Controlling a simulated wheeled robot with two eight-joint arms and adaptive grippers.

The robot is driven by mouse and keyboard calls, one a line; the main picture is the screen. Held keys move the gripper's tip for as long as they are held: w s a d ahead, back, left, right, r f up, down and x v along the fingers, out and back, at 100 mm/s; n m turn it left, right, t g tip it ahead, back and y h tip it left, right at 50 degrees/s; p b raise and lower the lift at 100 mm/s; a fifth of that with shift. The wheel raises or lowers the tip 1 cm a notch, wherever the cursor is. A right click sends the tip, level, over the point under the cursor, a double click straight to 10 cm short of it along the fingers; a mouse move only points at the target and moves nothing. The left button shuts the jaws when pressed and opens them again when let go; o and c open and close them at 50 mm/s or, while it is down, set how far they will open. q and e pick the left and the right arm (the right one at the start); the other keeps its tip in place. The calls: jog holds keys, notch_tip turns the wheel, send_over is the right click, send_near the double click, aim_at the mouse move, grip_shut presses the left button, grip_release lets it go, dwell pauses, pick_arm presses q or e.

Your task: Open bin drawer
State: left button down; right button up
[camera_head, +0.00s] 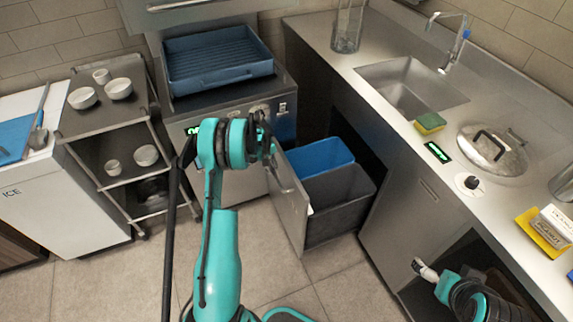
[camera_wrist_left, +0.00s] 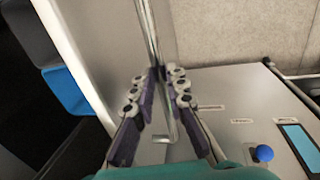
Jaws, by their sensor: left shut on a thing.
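The bin drawer (camera_head: 289,207) stands pulled out from under the counter, its front panel facing left in the head view. It holds a blue bin (camera_head: 322,156) and a dark grey bin (camera_head: 340,196). In the wrist view the pale drawer front (camera_wrist_left: 82,42) has a metal bar handle (camera_wrist_left: 151,32). My left gripper (camera_wrist_left: 163,78) is shut on this handle, one finger on each side. In the head view my left wrist hides most of the fingers and the handle. My right arm's end (camera_head: 428,271) is at the lower right, apart from the drawer; its jaw state is unclear.
An oven unit (camera_head: 225,105) with a blue tray (camera_head: 218,58) stands left of the drawer. A shelf cart (camera_head: 108,125) with bowls is further left. The sink counter (camera_head: 400,130) runs along the right. Floor (camera_head: 345,285) in front of the drawer is clear.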

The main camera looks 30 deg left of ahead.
pick_arm(q)
jog(key=shift+s+a, duration=0.75)
jog(key=shift+s, duration=0.2)
jog(key=shift+s+a, duration=0.7)
jog(key=shift+s, duration=0.25)
jog(key=c, duration=1.5)
grip_release()
jog(key=shift+c, duration=0.2)
notch_tip(320, 180, up, 12)
jog(key=s+a, duration=0.1)
jog(key=shift+s+a, duration=0.2)
jog(key=shift+s, duration=0.2)
jog(key=shift+f, duration=0.15)
